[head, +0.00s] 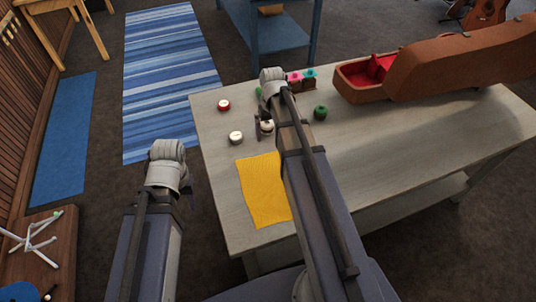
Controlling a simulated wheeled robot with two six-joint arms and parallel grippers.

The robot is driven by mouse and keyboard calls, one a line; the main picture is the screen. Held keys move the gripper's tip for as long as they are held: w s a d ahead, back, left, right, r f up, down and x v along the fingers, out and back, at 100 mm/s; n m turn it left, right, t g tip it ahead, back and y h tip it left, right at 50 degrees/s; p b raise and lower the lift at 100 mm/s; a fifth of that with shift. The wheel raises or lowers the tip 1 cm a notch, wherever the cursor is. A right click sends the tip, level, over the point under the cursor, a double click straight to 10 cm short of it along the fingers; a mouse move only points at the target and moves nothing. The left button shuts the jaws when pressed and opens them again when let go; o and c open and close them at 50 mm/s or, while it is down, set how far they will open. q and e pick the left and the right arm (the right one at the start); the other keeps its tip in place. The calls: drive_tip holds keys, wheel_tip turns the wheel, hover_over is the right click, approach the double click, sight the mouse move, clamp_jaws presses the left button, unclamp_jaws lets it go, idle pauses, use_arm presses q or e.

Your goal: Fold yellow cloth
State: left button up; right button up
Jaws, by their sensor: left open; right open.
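The yellow cloth (262,190) lies flat on the near left part of the pale wooden table (225,215). My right arm crosses over its right edge and hides part of it. My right gripper (264,127) is open above the table, beyond the cloth's far edge and apart from it, beside a small white-topped jar. My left gripper (188,193) is off the table's left side, left of the cloth, open and mostly hidden behind its own wrist. Neither gripper touches the cloth.
A brown instrument case (450,65) with red lining lies open at the back right. The table's right middle is clear.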

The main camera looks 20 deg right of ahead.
sight(271, 154)
wheel_tip(271, 154, down, 10)
drive_tip(key=b, duration=0.9)
drive_tip(key=shift+b, duration=0.3)
drive_tip(key=shift+r, duration=0.1)
drive_tip(key=shift+c, duration=1)
